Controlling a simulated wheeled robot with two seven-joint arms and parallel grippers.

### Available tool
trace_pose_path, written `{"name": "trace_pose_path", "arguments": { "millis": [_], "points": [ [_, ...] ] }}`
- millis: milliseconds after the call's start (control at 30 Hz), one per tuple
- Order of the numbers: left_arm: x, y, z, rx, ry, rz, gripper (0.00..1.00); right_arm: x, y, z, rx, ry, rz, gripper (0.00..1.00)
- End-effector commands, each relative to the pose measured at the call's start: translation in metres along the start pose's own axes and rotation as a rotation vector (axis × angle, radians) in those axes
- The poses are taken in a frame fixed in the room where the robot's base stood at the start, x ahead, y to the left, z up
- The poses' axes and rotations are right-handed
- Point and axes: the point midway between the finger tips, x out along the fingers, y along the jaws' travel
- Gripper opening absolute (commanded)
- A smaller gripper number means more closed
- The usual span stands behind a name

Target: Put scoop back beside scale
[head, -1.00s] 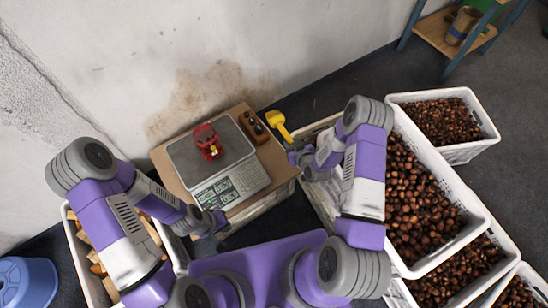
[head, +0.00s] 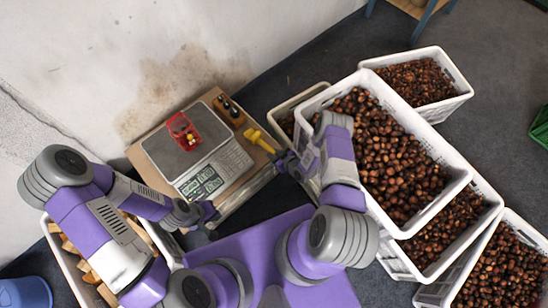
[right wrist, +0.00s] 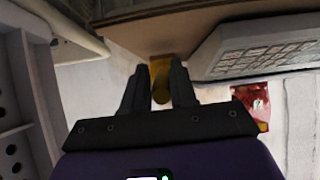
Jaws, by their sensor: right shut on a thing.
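The yellow scoop (head: 258,138) is at the right edge of the board that bears the scale. My right gripper (head: 284,160) is shut on its handle, which also shows between the fingers in the right wrist view (right wrist: 160,82). I cannot tell whether the scoop touches the board. The scale (head: 218,171) stands on the board left of the scoop, with a red bag (head: 183,130) on its plate. My left gripper (head: 209,214) is in front of the scale, apart from the scoop; its jaws are too small to read.
The brown board (head: 243,179) has a dark holder (head: 228,108) at its back right corner. White crates of chestnuts (head: 455,178) stand close on the right, near my right arm. A crate of wooden pieces (head: 62,262) is at the left. The wall is behind the scale.

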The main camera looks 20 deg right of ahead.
Motion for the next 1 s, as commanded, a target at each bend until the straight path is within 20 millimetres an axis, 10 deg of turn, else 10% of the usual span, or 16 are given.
{"name": "trace_pose_path", "arguments": {
  "millis": [533,567,700,1000],
  "points": [
    [0.013,-0.005,-0.001,0.000,0.000,0.000,0.00,0.017,0.000,0.025,0.001,0.000,0.000,0.00],
    [0.013,-0.005,-0.001,0.000,0.000,0.000,0.00,0.017,0.000,0.025,0.001,0.000,0.000,0.31],
    [0.013,-0.005,-0.001,0.000,0.000,0.000,0.00,0.017,0.000,0.025,0.001,0.000,0.000,0.52],
    [0.013,-0.005,-0.001,0.000,0.000,0.000,0.00,0.016,0.000,0.024,0.001,0.000,0.000,0.52]
  ]
}}
